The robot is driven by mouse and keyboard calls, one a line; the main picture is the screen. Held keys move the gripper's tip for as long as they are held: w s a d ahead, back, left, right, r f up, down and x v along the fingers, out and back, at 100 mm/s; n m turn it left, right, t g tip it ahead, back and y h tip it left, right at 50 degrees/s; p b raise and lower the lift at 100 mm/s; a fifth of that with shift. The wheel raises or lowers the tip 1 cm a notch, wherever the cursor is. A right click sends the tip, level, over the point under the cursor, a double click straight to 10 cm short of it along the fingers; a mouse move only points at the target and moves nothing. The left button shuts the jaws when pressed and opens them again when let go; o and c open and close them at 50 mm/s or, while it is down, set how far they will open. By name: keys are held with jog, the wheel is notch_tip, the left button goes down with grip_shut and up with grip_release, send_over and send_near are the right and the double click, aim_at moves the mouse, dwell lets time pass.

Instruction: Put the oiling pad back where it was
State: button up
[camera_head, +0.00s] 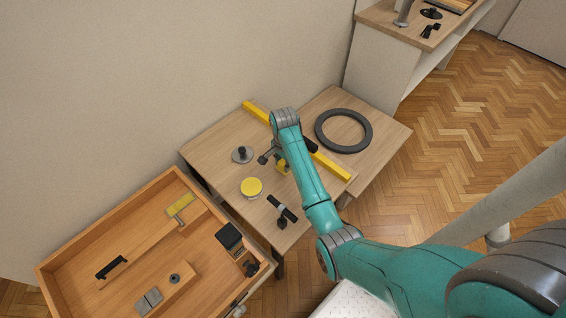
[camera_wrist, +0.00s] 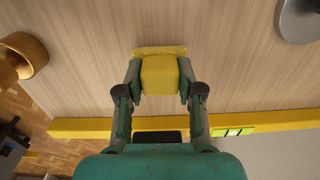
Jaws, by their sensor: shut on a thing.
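My gripper (camera_wrist: 160,82) is shut on a yellow block-shaped pad (camera_wrist: 160,77) with a wider, rough-textured base, which I take to be the oiling pad. Both fingers press its sides in the wrist view. In the head view the pad (camera_head: 283,167) shows as a small yellow patch beside my gripper, over the wooden table (camera_head: 213,150). I cannot tell whether the pad touches the tabletop.
A long yellow bar (camera_head: 330,166) lies across the table, with a dark ring (camera_head: 343,131) beyond it. A grey knobbed disc (camera_head: 243,155), a yellow-topped round container (camera_head: 251,187) and a black tool (camera_head: 282,208) stand near. An open wooden drawer (camera_head: 60,265) holds several tools.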

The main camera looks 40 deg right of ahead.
jog(key=shift+f, duration=0.25)
jog(key=o, duration=1.5)
jog(key=shift+o, duration=0.2)
notch_tip(320, 180, up, 8)
jog(key=shift+f, duration=0.25)
jog(key=shift+s, duration=0.1)
